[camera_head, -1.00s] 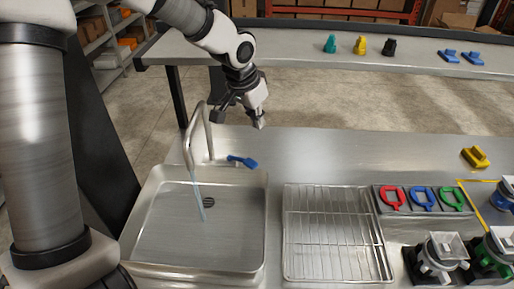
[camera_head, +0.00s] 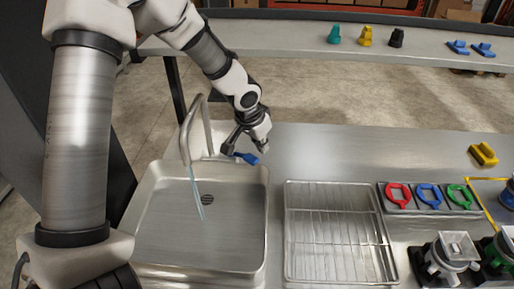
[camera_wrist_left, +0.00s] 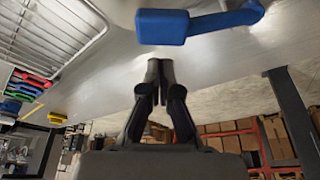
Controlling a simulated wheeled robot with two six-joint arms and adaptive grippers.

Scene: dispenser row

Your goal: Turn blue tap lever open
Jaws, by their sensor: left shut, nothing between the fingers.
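The blue tap lever (camera_head: 247,158) sits at the back edge of the sink, just right of the curved metal tap (camera_head: 186,135). It points to the right. A thin pale-blue stream (camera_head: 196,192) hangs from the spout into the sink (camera_head: 150,225). My left gripper (camera_head: 262,146) is shut and empty, close above the lever and beside its right end. In the left wrist view the closed fingertips (camera_wrist_left: 160,66) are near the lever's thick blue end (camera_wrist_left: 163,26), with a small gap seen between them. My right gripper is out of view.
A wire rack (camera_head: 335,230) lies right of the sink. Red, blue and green rings sit in a grey holder (camera_head: 428,211) farther right, near dispensers (camera_head: 450,255). A yellow block (camera_head: 484,154) lies at the right. The counter behind the rack is clear.

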